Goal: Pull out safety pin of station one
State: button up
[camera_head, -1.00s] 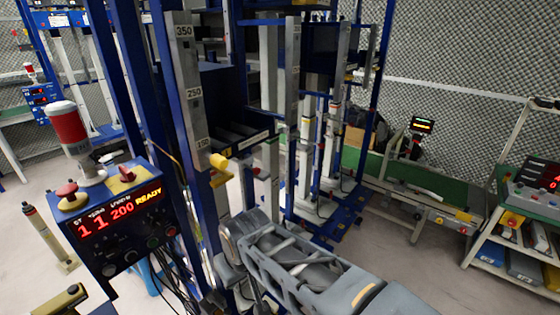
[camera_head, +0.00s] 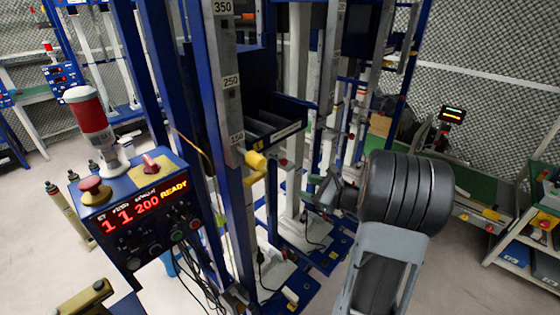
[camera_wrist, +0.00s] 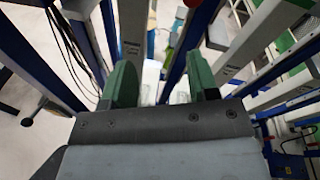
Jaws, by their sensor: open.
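Station one's control box (camera_head: 140,205) stands at the left, with red digits "1 1 200" and a yellow "READY". A yellow handle (camera_head: 257,163), which looks like the safety pin, sticks out of the grey scaled column (camera_head: 228,75) near the 150 mark. My gripper (camera_head: 313,190) is to the right of the handle and slightly lower in the picture, pointing left, apart from it. In the wrist view, its green fingers (camera_wrist: 162,88) are spread with nothing held between them. I cannot make out the yellow handle in the wrist view.
Blue frame posts (camera_head: 192,110) and a dark tray (camera_head: 272,125) crowd the space around the column.

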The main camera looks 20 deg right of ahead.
aim_at(286, 163)
jog(key=w+a+p, duration=0.1)
jog(key=w, duration=0.3)
jog(key=w+a+r+m+t, duration=0.1)
jog(key=w, duration=0.4)
jog(key=w+a+r+m+t+h+p, duration=0.1)
jog(key=w, duration=0.3)
jog(key=shift+w+a+r+p, duration=0.2)
jog(key=shift+w+a+p, duration=0.1)
jog(key=shift+w+a, duration=0.1)
grip_shut()
